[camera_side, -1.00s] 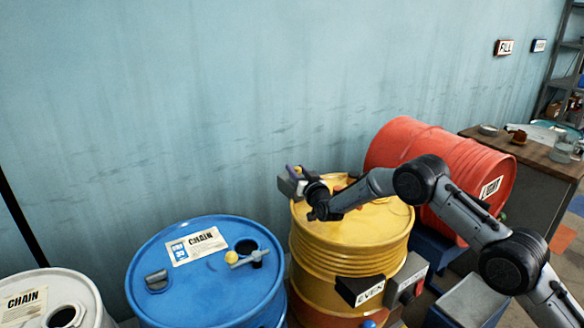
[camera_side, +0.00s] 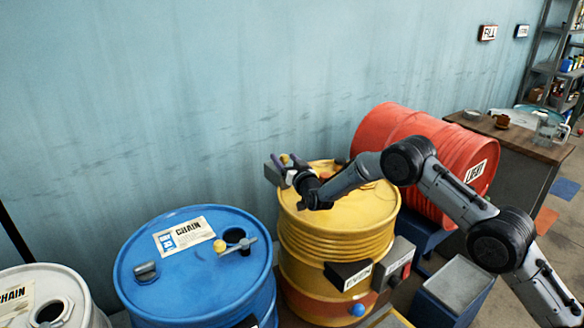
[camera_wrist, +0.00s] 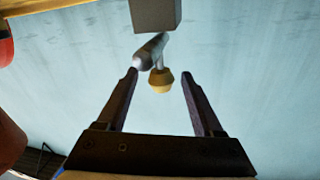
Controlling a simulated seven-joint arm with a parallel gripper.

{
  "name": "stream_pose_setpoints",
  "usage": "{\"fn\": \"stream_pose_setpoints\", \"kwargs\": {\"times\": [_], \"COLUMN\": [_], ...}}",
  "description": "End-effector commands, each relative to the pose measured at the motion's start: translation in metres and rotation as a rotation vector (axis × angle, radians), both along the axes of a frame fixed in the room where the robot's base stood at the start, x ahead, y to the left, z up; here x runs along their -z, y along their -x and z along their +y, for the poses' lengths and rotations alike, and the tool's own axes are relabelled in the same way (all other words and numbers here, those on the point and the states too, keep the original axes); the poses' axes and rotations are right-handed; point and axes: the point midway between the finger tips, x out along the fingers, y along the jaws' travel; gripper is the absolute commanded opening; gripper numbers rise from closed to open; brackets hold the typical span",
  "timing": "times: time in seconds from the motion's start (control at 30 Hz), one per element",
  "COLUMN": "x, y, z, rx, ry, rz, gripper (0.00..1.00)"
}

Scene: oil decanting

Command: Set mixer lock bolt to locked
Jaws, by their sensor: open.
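The mixer lock bolt, a short grey rod (camera_wrist: 149,51) with a yellow knob (camera_wrist: 161,81), shows in the wrist view just below a grey block (camera_wrist: 156,14). My gripper (camera_wrist: 159,73) is open, with one finger on each side of the knob and a visible gap on both sides. I cannot tell how deep the knob lies between the fingers. In the side view my gripper (camera_side: 287,166) is at the far left rim of the yellow drum (camera_side: 345,218), by the grey block (camera_side: 274,173). The yellow knob (camera_side: 284,158) is small there and partly hidden by the fingers.
A blue drum (camera_side: 195,285) with a yellow-ended valve handle (camera_side: 238,246) stands to the left. A red drum (camera_side: 440,150) lies behind my arm. The air above the drums is clear.

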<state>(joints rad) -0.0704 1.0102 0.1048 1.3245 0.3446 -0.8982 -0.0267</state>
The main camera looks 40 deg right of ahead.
Motion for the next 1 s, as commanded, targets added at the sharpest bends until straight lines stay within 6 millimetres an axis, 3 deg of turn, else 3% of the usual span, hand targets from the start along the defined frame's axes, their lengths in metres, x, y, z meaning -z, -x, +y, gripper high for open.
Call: {"fn": "stream_pose_setpoints", "kwargs": {"times": [0.17, 0.6, 0.8, 1.0], "x": [0.000, 0.000, 0.000, 0.000], "y": [0.023, 0.111, 0.129, 0.132], "z": [0.005, 0.023, 0.026, 0.027], "rx": [-0.001, -0.001, -0.001, 0.000], "ry": [0.002, 0.001, 0.000, 0.000], "rz": [0.002, 0.002, 0.000, 0.000], "gripper": [0.69, 0.69, 0.69, 0.69]}}
